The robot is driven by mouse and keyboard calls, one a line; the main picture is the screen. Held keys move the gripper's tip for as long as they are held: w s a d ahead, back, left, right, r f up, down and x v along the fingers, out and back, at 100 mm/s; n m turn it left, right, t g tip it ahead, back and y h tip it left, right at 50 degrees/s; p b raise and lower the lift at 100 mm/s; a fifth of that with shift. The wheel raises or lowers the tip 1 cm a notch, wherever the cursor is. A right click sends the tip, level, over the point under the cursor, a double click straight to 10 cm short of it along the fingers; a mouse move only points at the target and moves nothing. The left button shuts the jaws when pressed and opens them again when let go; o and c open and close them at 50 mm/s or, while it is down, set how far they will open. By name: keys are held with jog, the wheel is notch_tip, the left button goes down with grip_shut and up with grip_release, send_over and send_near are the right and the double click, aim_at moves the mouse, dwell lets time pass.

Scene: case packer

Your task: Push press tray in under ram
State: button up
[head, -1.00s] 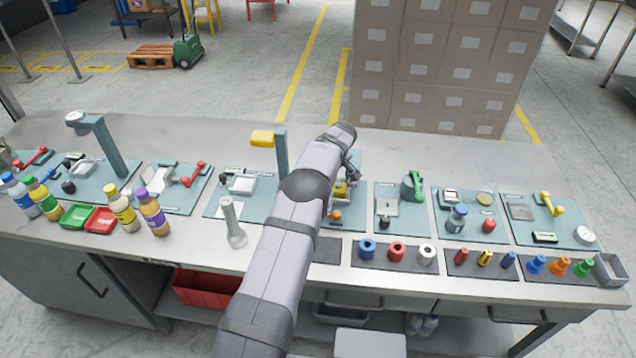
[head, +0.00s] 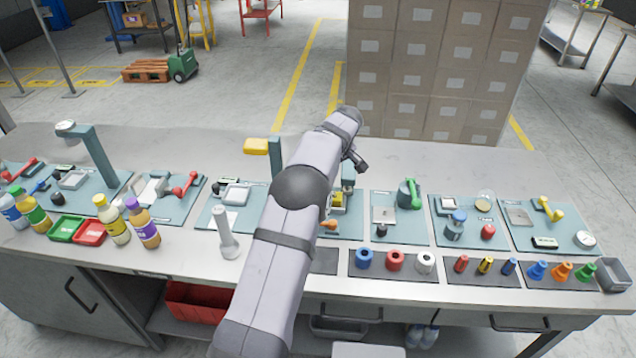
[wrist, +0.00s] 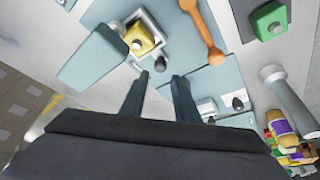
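The likely press station is a teal block (wrist: 95,55) beside a pale square tray (wrist: 133,23) holding a yellow block (wrist: 141,36) with a grey knob on top. In the head view the yellow block (head: 338,199) is partly hidden by my arm. An orange handle (wrist: 205,30) lies near the tray. A small black knob (wrist: 160,64) shows between and just past the fingertips of my gripper (wrist: 160,79). The fingers are apart, with nothing gripped. In the head view my gripper (head: 357,161) is above the station. The ram's underside is not visible.
A teal post (head: 276,155) with a yellow head (head: 256,146) stands left of my arm. A white-grey upright tool (head: 228,236) stands in front. Several bottles, parts mats and other stations fill the bench. The bench's back strip is mostly clear.

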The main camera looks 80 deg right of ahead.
grip_shut()
jog(key=w+a+r+m+g+h+b, duration=0.1)
jog(key=w+a+m+g+h+b, duration=0.2)
jog(key=w+a+g, duration=0.3)
jog(key=w+a+m+b, duration=0.1)
jog(key=w, duration=0.4)
jog(key=shift+w+a+r+m, duration=0.2)
jog(key=shift+w+r+m, duration=0.2)
